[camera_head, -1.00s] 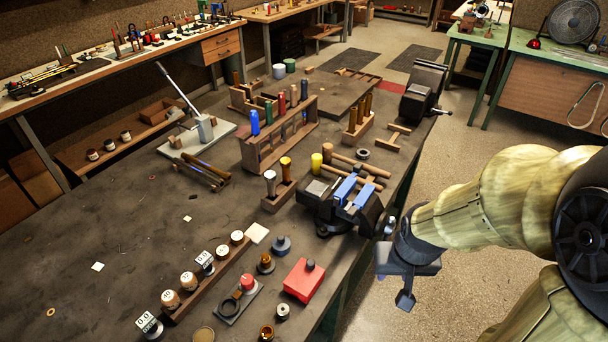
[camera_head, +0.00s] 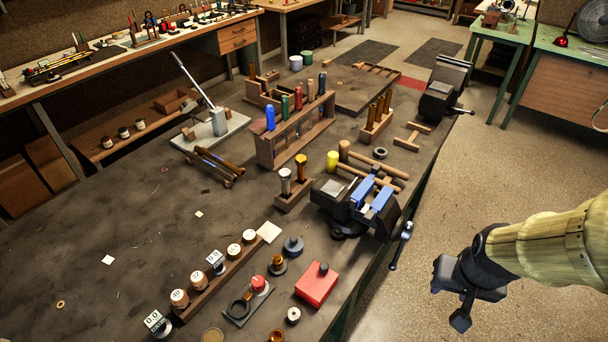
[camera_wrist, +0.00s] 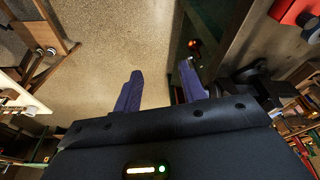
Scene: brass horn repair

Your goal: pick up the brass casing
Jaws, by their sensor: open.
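No single part stands out clearly as the brass casing. Several brass-coloured parts show in the head view: a flared brass piece (camera_head: 300,167) upright in a small wooden block, brass tubes (camera_head: 380,108) in a wooden rack, and a small brass part on a dark base (camera_head: 277,262). My gripper (camera_head: 461,319) hangs beyond the bench's right edge, over the floor, apart from all of these. In the wrist view its two purple fingers (camera_wrist: 161,78) are spread apart with only floor showing between them.
A vise with blue jaws (camera_head: 370,198) stands near the bench edge, its handle jutting outward. A red box (camera_head: 317,285) lies in front of it. A wooden rack with coloured handles (camera_head: 292,135) stands behind. The floor (camera_head: 480,175) right of the bench is clear.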

